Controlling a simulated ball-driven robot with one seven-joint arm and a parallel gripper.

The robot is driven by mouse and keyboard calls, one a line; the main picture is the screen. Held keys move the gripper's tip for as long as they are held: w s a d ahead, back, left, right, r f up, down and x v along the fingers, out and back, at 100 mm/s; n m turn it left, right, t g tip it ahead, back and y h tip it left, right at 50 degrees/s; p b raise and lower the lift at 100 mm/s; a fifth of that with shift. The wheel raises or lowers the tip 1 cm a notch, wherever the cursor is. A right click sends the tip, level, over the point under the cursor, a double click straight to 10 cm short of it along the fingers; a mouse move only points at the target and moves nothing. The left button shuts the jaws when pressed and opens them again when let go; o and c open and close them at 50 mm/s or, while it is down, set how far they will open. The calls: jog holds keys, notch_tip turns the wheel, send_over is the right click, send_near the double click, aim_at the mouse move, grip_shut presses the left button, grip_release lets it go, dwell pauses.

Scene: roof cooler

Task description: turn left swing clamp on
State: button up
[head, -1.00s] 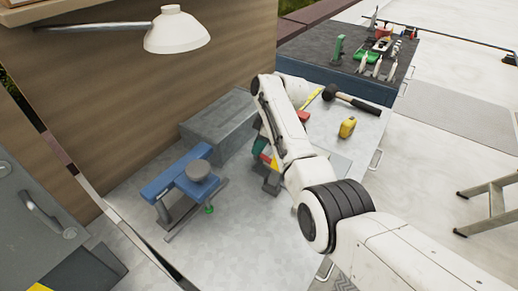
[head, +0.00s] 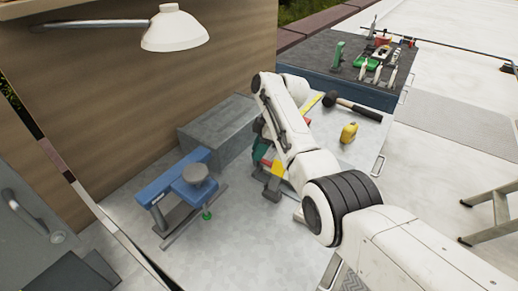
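My white arm reaches from the lower right over the grey bench (head: 262,235), with its elbow high near the middle. I cannot pick out the left swing clamp with certainty. An upright green device (head: 338,55) stands at the left of the dark far bench top (head: 318,45). Several small green, red and white devices (head: 380,50) stand to its right, too small to tell apart. A blue fixture (head: 172,184) with a round grey top stands on the near bench, apart from my arm.
A grey box (head: 218,130) sits by the wooden wall, under a white lamp (head: 176,30). A black mallet (head: 352,106) and a yellow tape measure (head: 349,132) lie right of my arm. A step ladder (head: 495,215) stands at the right. Floor between is clear.

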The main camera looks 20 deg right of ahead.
jog(key=o, duration=0.4)
jog(key=shift+r, duration=0.1)
jog(key=v, duration=1)
jog(key=shift+r, duration=0.3)
jog(key=shift+d, duration=0.15)
